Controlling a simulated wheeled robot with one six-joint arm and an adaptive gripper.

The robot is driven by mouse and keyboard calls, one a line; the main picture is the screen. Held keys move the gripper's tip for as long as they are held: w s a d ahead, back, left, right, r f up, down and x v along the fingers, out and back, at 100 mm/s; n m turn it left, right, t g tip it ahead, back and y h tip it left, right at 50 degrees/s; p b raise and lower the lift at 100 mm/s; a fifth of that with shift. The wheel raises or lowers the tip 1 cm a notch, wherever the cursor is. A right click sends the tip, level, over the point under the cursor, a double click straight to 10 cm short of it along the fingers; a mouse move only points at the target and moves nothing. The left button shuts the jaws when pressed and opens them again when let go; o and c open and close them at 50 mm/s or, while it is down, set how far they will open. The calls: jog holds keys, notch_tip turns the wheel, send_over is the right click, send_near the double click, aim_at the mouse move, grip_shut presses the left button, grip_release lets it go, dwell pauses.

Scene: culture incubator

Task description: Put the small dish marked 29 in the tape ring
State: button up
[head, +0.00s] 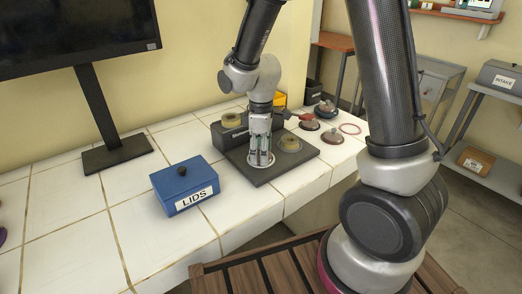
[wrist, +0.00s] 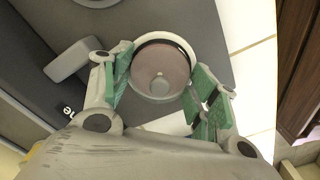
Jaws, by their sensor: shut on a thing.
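My gripper (head: 261,160) points straight down over the dark mat, with its fingers closed around a small round dish (head: 261,159). In the wrist view the dish (wrist: 160,70) has a pinkish middle, a pale rim and a dark arc along its far edge. The green finger pads of my gripper (wrist: 160,88) are on either side of it. No number on the dish can be read. It is at or just above the mat; I cannot tell which. A thin reddish ring (head: 350,128), which looks like the tape ring, lies flat on the white tiles at the right and looks empty.
A dark block (head: 221,137) with a yellowish round dish (head: 231,120) stands behind. A blue LIDS box (head: 183,183) and a monitor (head: 72,35) are left.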

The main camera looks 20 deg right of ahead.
jog(key=o, duration=1)
jog(key=shift+f, duration=0.1)
jog(key=shift+o, duration=0.2)
notch_tip(320, 180, up, 12)
jog(key=r, duration=0.1)
jog(key=s+d+r+m+t, duration=0.2)
jog(key=s+d+r+m, duration=0.2)
jog(key=s, duration=0.5)
jog(key=s+d+r+m+t, duration=0.2)
jog(key=s+d+r+m, duration=0.3)
jog(key=s+d+m, duration=0.3)
jog(key=s+d, duration=0.2)
jog(key=d, duration=0.1)
jog(key=shift+m, duration=0.3)
